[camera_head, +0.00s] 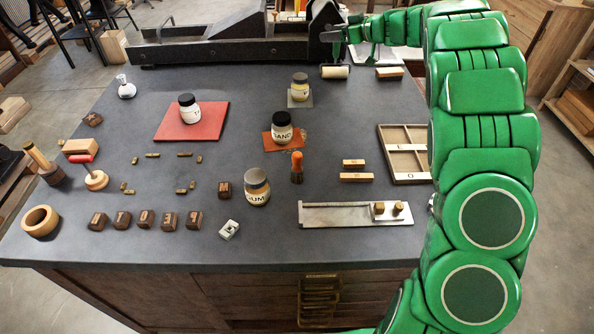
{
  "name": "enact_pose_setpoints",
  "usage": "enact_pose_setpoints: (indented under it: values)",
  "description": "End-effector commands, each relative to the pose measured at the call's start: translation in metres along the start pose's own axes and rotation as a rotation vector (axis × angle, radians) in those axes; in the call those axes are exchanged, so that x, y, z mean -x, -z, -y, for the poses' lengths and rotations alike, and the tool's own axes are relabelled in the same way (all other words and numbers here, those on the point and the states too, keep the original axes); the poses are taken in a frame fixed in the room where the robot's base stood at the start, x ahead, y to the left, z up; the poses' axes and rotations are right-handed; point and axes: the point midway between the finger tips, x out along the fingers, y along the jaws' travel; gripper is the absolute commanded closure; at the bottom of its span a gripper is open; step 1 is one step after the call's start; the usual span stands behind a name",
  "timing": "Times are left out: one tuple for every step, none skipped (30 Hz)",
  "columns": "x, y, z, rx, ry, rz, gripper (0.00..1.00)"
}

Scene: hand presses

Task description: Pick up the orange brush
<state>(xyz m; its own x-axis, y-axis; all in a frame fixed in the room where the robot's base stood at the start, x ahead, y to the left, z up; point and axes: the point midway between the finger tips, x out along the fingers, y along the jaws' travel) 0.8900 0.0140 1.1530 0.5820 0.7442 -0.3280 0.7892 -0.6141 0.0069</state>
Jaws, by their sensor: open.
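A small upright thing with an orange top and a darker brown lower part, which looks like the orange brush (297,167), stands on the dark table right of the middle. The cream jar labelled "GUM" (257,188) is close on its left. My gripper (332,42) is at the far side of the table, near the dark press, well behind the brush and apart from it. It is open, with nothing seen between its fingers. It is small in the picture and partly blends with the press.
A jar labelled "SAND" (282,130) stands behind the brush on an orange sheet. Two wooden blocks (355,177) and a metal composing stick (340,216) lie to the right. A compartment tray (402,180) is by my green arm. The dark press (220,50) spans the back.

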Motion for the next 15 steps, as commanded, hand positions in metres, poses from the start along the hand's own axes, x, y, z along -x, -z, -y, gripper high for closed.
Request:
enact_pose_setpoints:
  values:
    - [0.004,0.005,-0.007,-0.01,-0.026,-0.016,0.39]
    - [0.007,0.008,-0.011,-0.017,-0.045,-0.026,0.39]
    - [0.011,0.012,-0.018,-0.026,-0.071,-0.04,0.39]
    - [0.014,0.016,-0.024,-0.034,-0.094,-0.051,0.39]
    - [0.018,0.019,-0.03,-0.043,-0.117,-0.062,0.39]
    - [0.023,0.023,-0.038,-0.055,-0.146,-0.078,0.39]
    - [0.027,0.027,-0.043,-0.065,-0.17,-0.091,0.39]
    - [0.031,0.03,-0.05,-0.076,-0.195,-0.103,0.39]
    - [0.039,0.034,-0.06,-0.094,-0.236,-0.121,0.39]
    - [0.045,0.037,-0.067,-0.108,-0.264,-0.134,0.39]
    - [0.052,0.04,-0.075,-0.125,-0.295,-0.15,0.39]
    - [0.063,0.044,-0.086,-0.151,-0.343,-0.171,0.39]
    - [0.071,0.046,-0.094,-0.171,-0.38,-0.186,0.39]
    - [0.081,0.048,-0.103,-0.196,-0.419,-0.204,0.39]
    - [0.097,0.051,-0.117,-0.234,-0.481,-0.229,0.39]
